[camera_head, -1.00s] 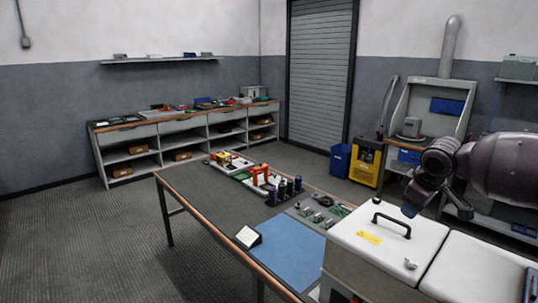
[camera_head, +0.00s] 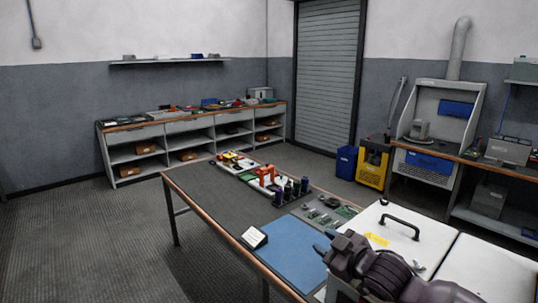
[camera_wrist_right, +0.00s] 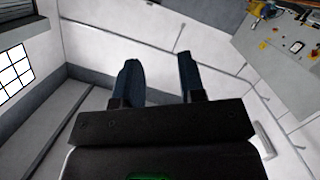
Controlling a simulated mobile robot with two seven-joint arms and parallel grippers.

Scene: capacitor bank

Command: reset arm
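My right arm (camera_head: 385,275) shows at the lower right of the head view, low in front of the white lidded box (camera_head: 365,222). My right gripper (camera_head: 325,244) points left, over or beside the near right edge of the blue mat (camera_head: 285,250); I cannot tell its height. In the right wrist view the two dark blue fingers of the gripper (camera_wrist_right: 160,80) stand apart with nothing between them. My left arm and gripper are not in view.
The workbench (camera_head: 215,195) holds dark cylinders (camera_head: 280,194), red and yellow parts (camera_head: 266,176), small components and a small tilted display (camera_head: 253,238). A yellow-and-black unit (camera_head: 373,165) and blue bin (camera_head: 346,160) stand behind. The floor at left is clear.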

